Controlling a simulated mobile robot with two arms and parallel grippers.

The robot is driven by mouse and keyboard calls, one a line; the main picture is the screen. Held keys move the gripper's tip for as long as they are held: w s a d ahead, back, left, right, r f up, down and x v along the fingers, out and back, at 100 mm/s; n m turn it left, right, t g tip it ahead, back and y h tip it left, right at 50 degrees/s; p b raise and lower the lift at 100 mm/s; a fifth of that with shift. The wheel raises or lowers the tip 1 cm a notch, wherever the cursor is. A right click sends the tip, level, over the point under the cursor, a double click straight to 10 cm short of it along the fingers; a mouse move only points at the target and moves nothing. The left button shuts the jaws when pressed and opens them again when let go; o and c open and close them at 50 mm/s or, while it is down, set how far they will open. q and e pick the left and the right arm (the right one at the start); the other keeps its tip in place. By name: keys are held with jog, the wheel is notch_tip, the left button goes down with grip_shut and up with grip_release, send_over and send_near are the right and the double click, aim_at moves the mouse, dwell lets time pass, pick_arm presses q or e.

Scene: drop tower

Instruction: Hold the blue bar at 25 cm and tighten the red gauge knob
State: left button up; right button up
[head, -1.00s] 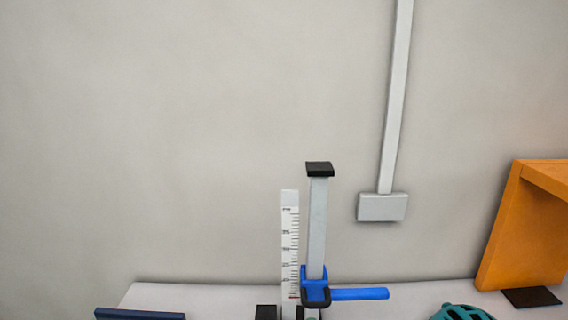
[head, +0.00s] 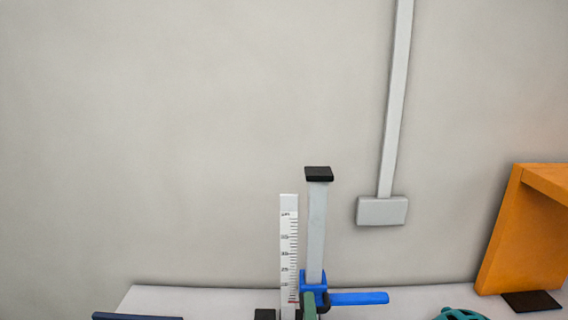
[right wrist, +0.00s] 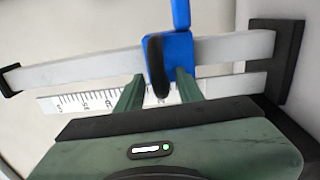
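A blue bar (head: 358,298) sticks out to the right from a blue carriage (head: 313,282) low on a grey upright post (head: 317,230). A white scale (head: 289,245) stands just left of the post, with a small red mark low on it. My right gripper's green finger (head: 309,304) shows in front of the carriage. In the right wrist view my right gripper (right wrist: 160,78) has its fingers apart, one on each side of a dark rounded part on the blue carriage (right wrist: 178,55). I cannot tell whether they touch it. I see no red knob. My left gripper is not in view.
An orange open box (head: 510,235) stands at the right of the pale table (head: 220,298), with a dark flat piece (head: 531,301) beside it. A teal object (head: 461,314) and a dark blue object (head: 138,316) are cut off at the bottom edge.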

grip_shut()
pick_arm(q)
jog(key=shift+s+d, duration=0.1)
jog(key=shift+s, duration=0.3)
pick_arm(e)
jog(key=shift+w+r, duration=0.1)
jog(key=shift+r, duration=2.6)
jog(key=shift+r, duration=2.5)
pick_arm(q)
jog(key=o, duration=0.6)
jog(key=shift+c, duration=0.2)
pick_arm(e)
jog(key=shift+r, duration=0.55)
